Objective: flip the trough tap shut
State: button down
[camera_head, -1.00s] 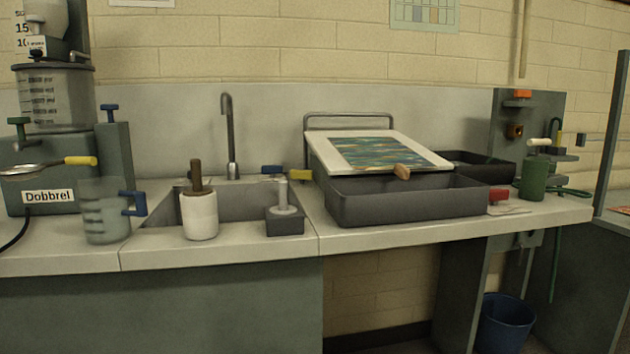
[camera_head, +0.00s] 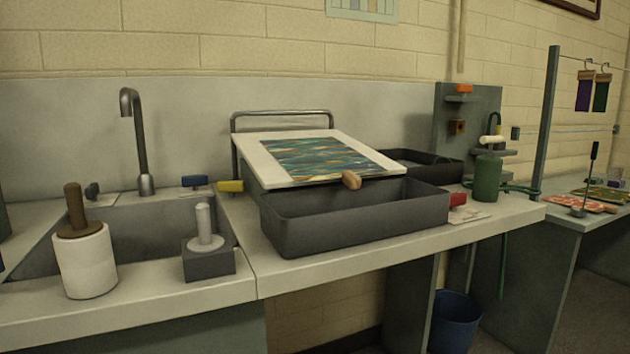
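A dark grey trough (camera_head: 350,225) stands on the counter, with a white board (camera_head: 250,160) bearing a marbled sheet tilted over its back. A red handle (camera_head: 458,199) shows at the trough's right end; the part it sits on is mostly hidden, so I cannot tell if it is the tap or how it is set. A grey gooseneck spout (camera_head: 138,140) rises behind the sink. My gripper is not in view.
A white pot with a brown handle (camera_head: 85,260) and a grey block with a pale knob (camera_head: 208,262) stand at the sink's front. A green canister (camera_head: 487,178) stands right of the trough. A blue bucket (camera_head: 456,322) is below. A side table (camera_head: 565,222) stands at right.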

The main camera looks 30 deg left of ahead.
aim_at(232, 187)
jog(key=z, duration=0.05)
jog(key=k, duration=0.9)
jog(key=u, duration=0.8)
jog(key=i, duration=0.35)
jog(key=z, duration=0.05)
